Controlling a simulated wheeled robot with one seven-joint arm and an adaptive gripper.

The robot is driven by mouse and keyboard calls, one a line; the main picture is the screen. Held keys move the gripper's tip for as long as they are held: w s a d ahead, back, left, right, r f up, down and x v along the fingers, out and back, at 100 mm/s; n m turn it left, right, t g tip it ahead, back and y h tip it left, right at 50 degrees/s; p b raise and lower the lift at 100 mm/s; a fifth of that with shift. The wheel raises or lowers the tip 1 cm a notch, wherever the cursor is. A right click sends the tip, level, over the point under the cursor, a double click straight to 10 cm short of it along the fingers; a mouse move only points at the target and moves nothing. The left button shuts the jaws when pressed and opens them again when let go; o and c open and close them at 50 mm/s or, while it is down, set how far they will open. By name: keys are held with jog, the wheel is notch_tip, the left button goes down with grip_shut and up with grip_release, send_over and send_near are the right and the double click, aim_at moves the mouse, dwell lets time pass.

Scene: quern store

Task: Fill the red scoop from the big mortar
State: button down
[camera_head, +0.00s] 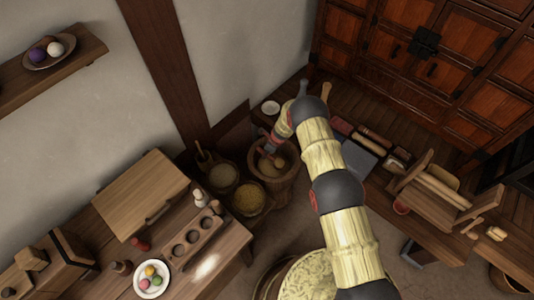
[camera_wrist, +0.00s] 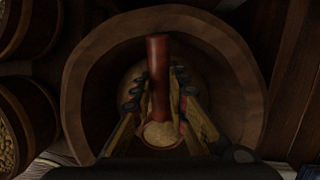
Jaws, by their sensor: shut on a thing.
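The big mortar (camera_head: 287,190) is a round wooden vessel on the floor by the wall corner. Its wide brown rim (camera_wrist: 85,75) surrounds my gripper in the wrist view. My gripper (camera_wrist: 158,90) is shut on the red scoop (camera_wrist: 157,62), whose handle stands between the fingers. Pale grainy stuff (camera_wrist: 159,133) shows in the scoop's bowl, at the near end. In the head view my gripper (camera_head: 268,147) is over the mortar's mouth. The mortar's floor is dim and partly hidden by the fingers and scoop. I cannot tell whether the scoop touches it.
Two tubs of grain (camera_head: 222,177) (camera_head: 250,199) stand close to the left of the mortar. A low bench with tools (camera_head: 360,155) runs along the right. A wooden table (camera_head: 110,232) with a board, bottles and a plate stands at the left.

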jog(key=shift+w+a+r+h+p, duration=0.15)
jog(key=shift+r+h+p, duration=0.15)
jog(key=shift+r+p, duration=0.55)
jog(key=shift+a+f+b, duration=0.1)
jog(key=shift+b, duration=0.4)
jog(key=shift+w+r+g+h+b, duration=0.15)
jog(key=shift+g+h+b, duration=0.25)
jog(key=shift+h+b, duration=0.4)
jog(key=shift+g+h, duration=0.3)
jog(key=shift+h, duration=0.1)
jog(key=shift+r+p, duration=0.7)
jog(key=shift+r, duration=2.4)
